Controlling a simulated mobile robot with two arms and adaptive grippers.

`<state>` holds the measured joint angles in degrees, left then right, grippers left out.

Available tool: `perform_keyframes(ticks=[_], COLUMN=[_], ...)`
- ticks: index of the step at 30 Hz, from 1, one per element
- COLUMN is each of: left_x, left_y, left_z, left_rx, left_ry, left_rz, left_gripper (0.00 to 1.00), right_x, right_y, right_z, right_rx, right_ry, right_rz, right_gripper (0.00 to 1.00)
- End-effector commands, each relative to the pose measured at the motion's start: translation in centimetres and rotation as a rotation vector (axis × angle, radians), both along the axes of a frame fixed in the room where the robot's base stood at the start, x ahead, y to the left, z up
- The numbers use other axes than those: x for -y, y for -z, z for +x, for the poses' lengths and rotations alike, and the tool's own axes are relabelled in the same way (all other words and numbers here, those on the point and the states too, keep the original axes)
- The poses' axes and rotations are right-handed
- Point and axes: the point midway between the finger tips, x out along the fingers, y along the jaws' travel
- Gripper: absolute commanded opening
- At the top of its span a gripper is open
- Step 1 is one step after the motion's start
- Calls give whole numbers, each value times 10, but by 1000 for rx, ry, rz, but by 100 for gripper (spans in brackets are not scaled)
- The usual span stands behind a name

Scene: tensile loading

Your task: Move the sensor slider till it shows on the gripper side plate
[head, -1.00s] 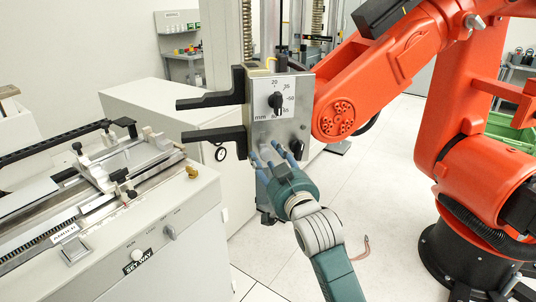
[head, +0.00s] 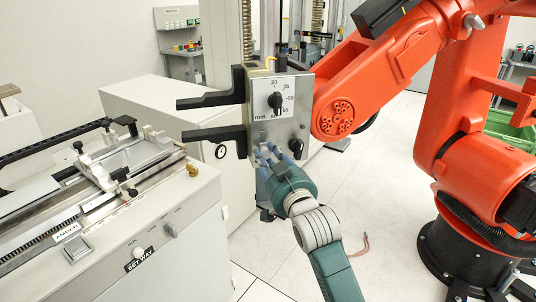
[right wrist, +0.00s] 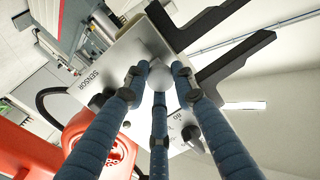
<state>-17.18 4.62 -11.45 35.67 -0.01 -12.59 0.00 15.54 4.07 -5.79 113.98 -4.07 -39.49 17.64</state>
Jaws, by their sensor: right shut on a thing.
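The grey metal gripper side plate (head: 292,126) hangs upright beside the orange arm, with two black jaws (head: 212,137) pointing left. It carries a mm dial with a black knob (head: 276,101). In the right wrist view the plate (right wrist: 118,84) bears the word SENSOR beside a slot. My right gripper (head: 268,153) is at the plate's lower edge. In the right wrist view its blue fingers (right wrist: 158,78) are shut around a small pale rounded knob (right wrist: 160,76), likely the sensor slider. The fingers partly hide it. My left gripper is not in view.
The large orange robot arm (head: 385,75) stands close at the right of the plate. A white bench machine (head: 165,235) with rails and knobs fills the left. A second black knob (head: 297,147) sits low on the plate, close to my fingers. Open floor lies below.

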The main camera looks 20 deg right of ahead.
Motion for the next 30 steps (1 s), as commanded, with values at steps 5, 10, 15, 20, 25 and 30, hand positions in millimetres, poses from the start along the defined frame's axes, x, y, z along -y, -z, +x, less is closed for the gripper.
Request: perform_keyframes(ticks=[5,10,15,20,25,30], left_x=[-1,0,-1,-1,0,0], left_y=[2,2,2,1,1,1], left_z=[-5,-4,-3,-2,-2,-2], left_rx=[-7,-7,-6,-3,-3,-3], left_ry=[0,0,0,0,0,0], left_rz=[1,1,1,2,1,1], left_gripper=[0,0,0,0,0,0], right_x=[0,0,0,0,1,2], right_y=[1,0,0,1,2,2], right_z=[0,0,0,-9,-40,-78], right_rx=[0,1,1,1,-1,-1], right_ry=[0,0,-1,0,0,-1], right_rz=[0,0,0,0,0,1], right_gripper=[27,44,44,44,44,44])
